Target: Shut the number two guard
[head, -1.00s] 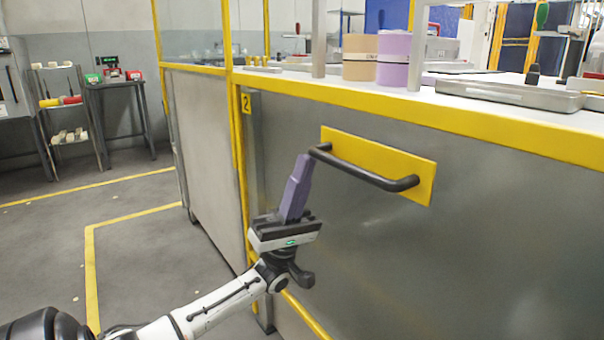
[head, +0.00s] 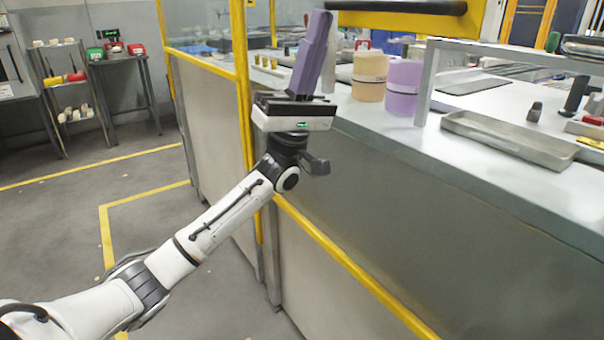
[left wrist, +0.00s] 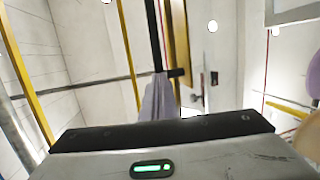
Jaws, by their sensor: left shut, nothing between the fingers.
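The guard's yellow handle plate (head: 400,20) is at the top edge of the head view, above worktop level, with its black bar handle (head: 400,6) partly cut off. The left wrist view shows the black handle (left wrist: 155,35) beside the yellow plate (left wrist: 179,45). My left gripper (head: 319,16) has long purple fingers, shut and empty, pointing up. Their tips are close to the handle's near left end; I cannot tell whether they touch. The same fingers show in the left wrist view (left wrist: 158,82). Most of the guard is out of view. My right gripper is not in view.
The grey worktop (head: 480,180) is exposed, with an orange cylinder (head: 369,78), a purple cylinder (head: 404,88) and a metal tray (head: 508,140). A yellow post (head: 241,90) stands left of my gripper. The floor (head: 60,240) at left is clear.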

